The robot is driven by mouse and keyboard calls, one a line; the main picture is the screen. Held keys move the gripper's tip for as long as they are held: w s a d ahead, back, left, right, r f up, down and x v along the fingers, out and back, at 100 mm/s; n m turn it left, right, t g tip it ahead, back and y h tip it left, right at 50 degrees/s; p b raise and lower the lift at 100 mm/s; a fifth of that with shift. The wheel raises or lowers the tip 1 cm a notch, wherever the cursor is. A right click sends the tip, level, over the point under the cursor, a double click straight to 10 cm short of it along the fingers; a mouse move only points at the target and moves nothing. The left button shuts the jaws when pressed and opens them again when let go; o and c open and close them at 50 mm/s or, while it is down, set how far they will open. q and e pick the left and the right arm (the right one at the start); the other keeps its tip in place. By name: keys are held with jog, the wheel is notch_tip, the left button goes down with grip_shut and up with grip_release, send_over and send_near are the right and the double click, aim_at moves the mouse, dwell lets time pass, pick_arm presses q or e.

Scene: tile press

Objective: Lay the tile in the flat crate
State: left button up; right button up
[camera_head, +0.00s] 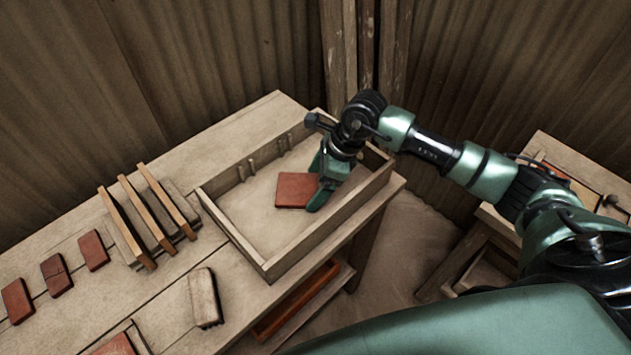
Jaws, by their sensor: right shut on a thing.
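The reddish-brown tile (292,190) is inside the flat crate (236,240), a shallow wooden box at the right end of the bench. My right gripper (317,192) reaches down into the crate and is shut on the tile's right edge. The tile looks flat and low near the crate floor; I cannot tell whether it touches it. The fingers hide the tile's right edge. My left gripper is not in view.
A wooden rack with upright slats (148,222) stands left of the crate. Several red tiles (94,250) lie at the bench's left. A wooden block (205,298) lies in front of the crate. Another table (560,155) stands at the right.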

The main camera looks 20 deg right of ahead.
jog(key=o, duration=1.5)
jog(key=shift+r, duration=0.15)
jog(key=shift+d+r, duration=0.25)
jog(key=shift+r, duration=0.1)
jog(key=b+v, duration=0.2)
jog(key=v, duration=0.9)
jog(key=shift+a+b, duration=0.1)
jog(key=shift+b, duration=0.25)
